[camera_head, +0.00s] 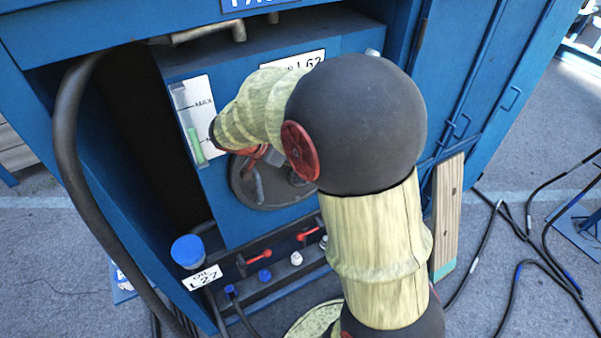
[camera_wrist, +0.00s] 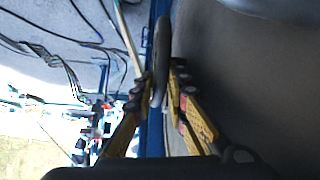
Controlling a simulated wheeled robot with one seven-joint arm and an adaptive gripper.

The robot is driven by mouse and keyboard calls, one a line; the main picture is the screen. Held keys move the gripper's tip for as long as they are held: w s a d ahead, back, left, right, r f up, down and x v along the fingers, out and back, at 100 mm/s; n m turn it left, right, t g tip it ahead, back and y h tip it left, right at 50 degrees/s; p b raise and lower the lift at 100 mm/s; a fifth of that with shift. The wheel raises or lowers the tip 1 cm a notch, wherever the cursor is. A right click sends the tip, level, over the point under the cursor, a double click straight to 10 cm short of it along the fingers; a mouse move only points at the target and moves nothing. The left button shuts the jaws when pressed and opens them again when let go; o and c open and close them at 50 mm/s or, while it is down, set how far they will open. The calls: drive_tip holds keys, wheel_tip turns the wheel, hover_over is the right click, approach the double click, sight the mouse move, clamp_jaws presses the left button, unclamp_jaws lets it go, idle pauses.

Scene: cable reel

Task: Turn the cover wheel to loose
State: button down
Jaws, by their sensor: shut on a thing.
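The round grey cover (camera_head: 245,190) is on the front of the blue tank in the head view, partly hidden by my arm. Curved grey handle parts (camera_head: 259,186) stand out from it. I cannot tell how much of the wheel these show. In the wrist view, a dark rounded rim (camera_wrist: 162,40), seen nearly edge-on and apparently the cover wheel's, runs down between the yellow fingers of my gripper (camera_wrist: 159,88). The gripper is shut on this rim, with one finger on each side. The wheel's turn angle cannot be read.
A level gauge (camera_head: 195,118) is left of the cover. Below are red valve handles (camera_head: 312,234) and a blue-capped filler (camera_head: 187,251). A thick dark hose (camera_head: 66,150) hangs at left. A wooden plank (camera_head: 447,215) leans at right. Cables lie on the floor.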

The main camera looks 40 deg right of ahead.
drive_tip(key=shift+a+f+h+b, duration=0.45)
drive_tip(key=shift+h+b, duration=0.45)
drive_tip(key=shift+b, duration=1.3)
drive_tip(key=shift+w, duration=0.1)
drive_tip(key=shift+r+g+b, duration=0.15)
drive_tip(key=shift+g+b, duration=0.15)
drive_tip(key=shift+b, duration=0.35)
drive_tip(key=c, duration=1.9)
unclamp_jaws()
drive_tip(key=shift+a+r, duration=0.1)
drive_tip(key=v, duration=1.1)
drive_tip(key=shift+a, duration=0.45)
drive_tip(key=shift+o, duration=0.5)
